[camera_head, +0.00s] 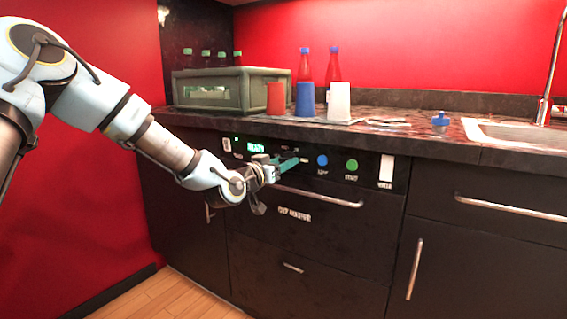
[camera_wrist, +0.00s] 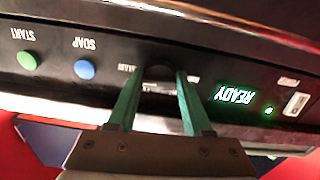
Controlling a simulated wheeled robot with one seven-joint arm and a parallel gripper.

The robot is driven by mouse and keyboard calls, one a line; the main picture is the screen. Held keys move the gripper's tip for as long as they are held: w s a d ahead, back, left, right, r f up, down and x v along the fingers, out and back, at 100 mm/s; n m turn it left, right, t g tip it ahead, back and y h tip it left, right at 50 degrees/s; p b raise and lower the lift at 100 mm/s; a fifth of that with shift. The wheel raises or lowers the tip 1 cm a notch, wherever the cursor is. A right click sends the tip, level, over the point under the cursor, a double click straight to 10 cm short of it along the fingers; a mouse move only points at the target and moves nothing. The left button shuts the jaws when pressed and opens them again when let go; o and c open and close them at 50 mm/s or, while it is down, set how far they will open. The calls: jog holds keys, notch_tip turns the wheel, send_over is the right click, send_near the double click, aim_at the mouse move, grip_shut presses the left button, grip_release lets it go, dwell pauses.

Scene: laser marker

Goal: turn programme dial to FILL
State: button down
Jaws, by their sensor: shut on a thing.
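The machine's black control panel (camera_head: 369,184) is set under the counter edge. My gripper (camera_head: 291,161) reaches it from the left in the head view, with teal fingers against the panel. In the wrist view, which shows the panel upside down, the dark programme dial (camera_wrist: 158,73) sits between the fingertips of my gripper (camera_wrist: 155,82), one on each side, and they are shut on it. A small pale label lies beside the dial, too small to read surely. The dial's pointer and the FILL mark cannot be made out. The green display (camera_wrist: 234,95) reads READY.
A blue SOAP button (camera_head: 322,161) and a green START button (camera_head: 351,165) sit right of the dial, with a white switch (camera_head: 386,171) beyond. A drawer handle (camera_head: 318,196) runs just below. Coloured cups (camera_head: 305,99) stand on the counter above.

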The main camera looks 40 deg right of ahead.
jog(key=n+p, duration=0.1)
jog(key=n, duration=0.5)
jog(key=n+p, duration=0.1)
jog(key=n, duration=0.3)
jog(key=shift+n, duration=0.3)
dwell(0.5)
jog(key=shift+c, duration=1.6)
grip_release()
jog(key=shift+s, duration=0.1)
jog(key=v, duration=1)
jog(key=shift+a, duration=0.4)
